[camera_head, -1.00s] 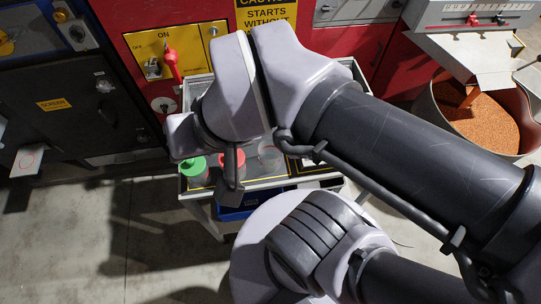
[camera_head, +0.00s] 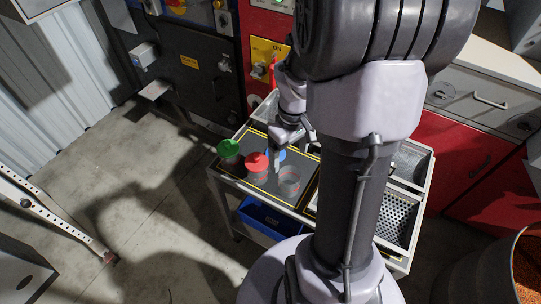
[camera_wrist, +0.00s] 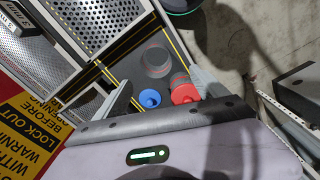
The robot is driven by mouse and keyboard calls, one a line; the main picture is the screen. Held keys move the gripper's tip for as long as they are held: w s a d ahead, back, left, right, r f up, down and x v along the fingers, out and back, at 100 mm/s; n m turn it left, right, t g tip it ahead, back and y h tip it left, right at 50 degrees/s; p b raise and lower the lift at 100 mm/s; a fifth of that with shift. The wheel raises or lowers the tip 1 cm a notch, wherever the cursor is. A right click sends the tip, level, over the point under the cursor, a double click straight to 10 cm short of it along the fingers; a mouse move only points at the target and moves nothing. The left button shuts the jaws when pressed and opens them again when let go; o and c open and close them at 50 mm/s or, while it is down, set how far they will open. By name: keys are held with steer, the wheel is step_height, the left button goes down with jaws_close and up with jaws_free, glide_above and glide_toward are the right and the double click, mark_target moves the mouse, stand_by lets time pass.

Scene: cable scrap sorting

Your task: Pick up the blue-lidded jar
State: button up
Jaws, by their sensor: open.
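The blue-lidded jar (camera_head: 277,153) stands on the cart's dark top in the head view, partly hidden behind my gripper (camera_head: 280,150). In the wrist view its blue lid (camera_wrist: 149,98) shows near the palm edge. My gripper (camera_wrist: 162,90) is open and empty, its fingers spread wide above the jars. In that picture the blue lid lies between the fingers, nearer the left one. The red-lidded jar (camera_wrist: 185,92) is close beside it, near the right finger. Whether either finger touches a jar I cannot tell.
A green-lidded jar (camera_head: 229,150) stands at the cart's left corner. Perforated metal trays (camera_head: 398,213) fill the cart's right side.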

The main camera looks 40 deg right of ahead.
steer(key=b, duration=0.4)
glide_toward(289, 180)
steer(key=s+a, duration=0.1)
steer(key=a+f, duration=0.1)
steer(key=shift+s+a, duration=0.35)
steer(key=f+b, duration=0.1)
steer(key=f, duration=0.2)
steer(key=f+b, duration=0.1)
steer(key=f, duration=0.1)
steer(key=shift+s+d+b, duration=0.15)
steer(key=shift+d+b, duration=0.2)
steer(key=shift+d, duration=0.05)
steer(key=shift+r, duration=0.15)
steer(key=shift+c, duration=0.2)
steer(key=c, duration=1.4)
steer(key=shift+r, duration=0.15)
